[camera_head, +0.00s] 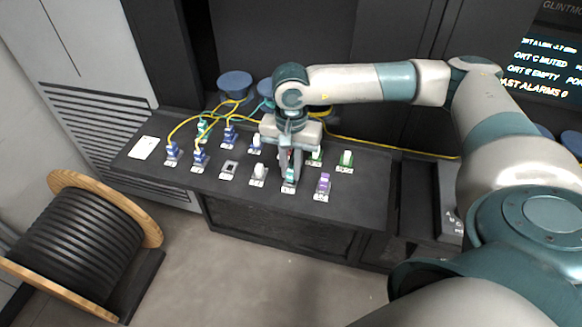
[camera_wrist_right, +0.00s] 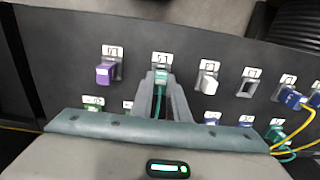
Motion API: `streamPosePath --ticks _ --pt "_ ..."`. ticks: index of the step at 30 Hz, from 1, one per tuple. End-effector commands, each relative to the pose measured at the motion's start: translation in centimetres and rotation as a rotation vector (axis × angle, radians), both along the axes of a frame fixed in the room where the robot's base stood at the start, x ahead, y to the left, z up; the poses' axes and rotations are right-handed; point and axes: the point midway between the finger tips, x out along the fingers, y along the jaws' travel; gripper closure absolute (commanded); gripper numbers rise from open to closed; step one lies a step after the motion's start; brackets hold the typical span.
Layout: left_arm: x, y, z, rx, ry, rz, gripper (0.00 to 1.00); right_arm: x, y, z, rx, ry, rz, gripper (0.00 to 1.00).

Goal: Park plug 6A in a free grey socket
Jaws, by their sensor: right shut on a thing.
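My right gripper (camera_head: 290,172) points down over the front row of the black panel. In the right wrist view its two fingers (camera_wrist_right: 160,92) are shut on a teal plug (camera_wrist_right: 161,78), just behind a white label. The teal plug also shows between the fingertips in the head view (camera_head: 290,176). I cannot tell whether it is fully seated in the panel. An empty, dark square socket with a grey frame (camera_head: 229,167) is two places to its left; it also shows in the wrist view (camera_wrist_right: 248,86). Label writing is too small to read, so 6A is not confirmed. My left gripper is not in view.
A white plug (camera_head: 259,172) and a purple plug (camera_head: 323,183) flank the held plug. Blue plugs (camera_head: 172,150) with yellow cables stand at the left. Green-based white plugs (camera_head: 346,158) are behind right. A cable drum (camera_head: 75,240) stands on the floor.

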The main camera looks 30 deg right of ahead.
Motion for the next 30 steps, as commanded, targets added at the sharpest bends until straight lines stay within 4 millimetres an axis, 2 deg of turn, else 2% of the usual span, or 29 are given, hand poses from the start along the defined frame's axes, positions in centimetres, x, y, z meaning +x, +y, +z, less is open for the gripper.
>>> streamPosePath --ticks 14,15,18,30 --pt "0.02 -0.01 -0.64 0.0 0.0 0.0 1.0 -0.01 0.02 -0.55 0.0 0.0 0.001 1.0" --pt "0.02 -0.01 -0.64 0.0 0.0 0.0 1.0 -0.01 0.02 -0.55 0.0 0.0 0.001 0.83" --pt "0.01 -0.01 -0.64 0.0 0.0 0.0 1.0 -0.01 0.02 -0.56 0.0 0.0 0.001 0.64" --pt "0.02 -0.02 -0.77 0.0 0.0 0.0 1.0 0.04 0.02 -0.3 0.001 -0.001 0.0 0.64"
